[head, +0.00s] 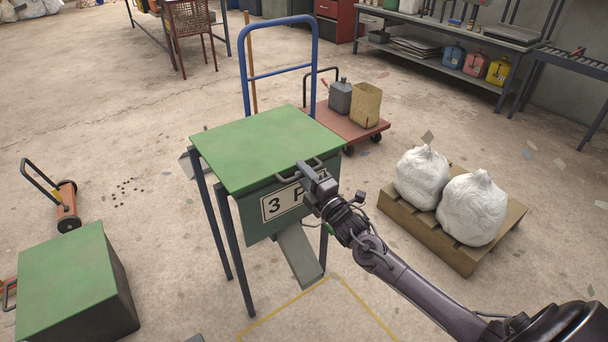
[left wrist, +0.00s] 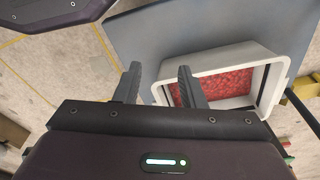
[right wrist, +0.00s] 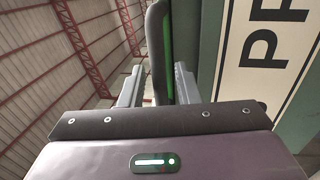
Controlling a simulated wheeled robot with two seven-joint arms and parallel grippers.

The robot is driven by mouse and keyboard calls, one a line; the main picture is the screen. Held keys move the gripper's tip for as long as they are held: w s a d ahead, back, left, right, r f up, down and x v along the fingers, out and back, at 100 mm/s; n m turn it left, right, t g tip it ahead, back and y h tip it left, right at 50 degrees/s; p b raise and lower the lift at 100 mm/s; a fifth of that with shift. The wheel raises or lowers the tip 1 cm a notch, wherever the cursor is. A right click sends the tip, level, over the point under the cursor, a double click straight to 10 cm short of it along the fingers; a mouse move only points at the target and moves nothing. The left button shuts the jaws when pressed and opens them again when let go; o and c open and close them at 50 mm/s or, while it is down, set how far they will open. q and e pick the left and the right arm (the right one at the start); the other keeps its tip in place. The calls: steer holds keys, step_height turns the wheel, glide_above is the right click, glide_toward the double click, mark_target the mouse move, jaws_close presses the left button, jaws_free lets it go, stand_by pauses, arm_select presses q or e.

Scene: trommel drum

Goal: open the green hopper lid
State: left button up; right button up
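The green hopper lid (head: 265,147) lies flat on top of the dark-legged hopper in the head view, closed. A dark bar handle (head: 286,178) runs along its front edge, above the "3 P..." label. My right gripper (head: 308,172) is at the right part of this handle. In the right wrist view, a dark bar with a green strip (right wrist: 158,50) stands between the fingers of my right gripper (right wrist: 158,88). I cannot tell whether they press on it. My left gripper (left wrist: 160,85) is open and empty in the left wrist view; it is outside the head view.
A sloping metal chute (head: 298,252) hangs below the hopper. White sacks (head: 472,207) stand on a pallet (head: 452,250) to the right. A red cart (head: 345,128) is behind. A green-topped box (head: 65,265) is front left. A white bin of red granules (left wrist: 225,88) lies beyond my left fingers.

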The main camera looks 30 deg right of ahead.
jaws_close()
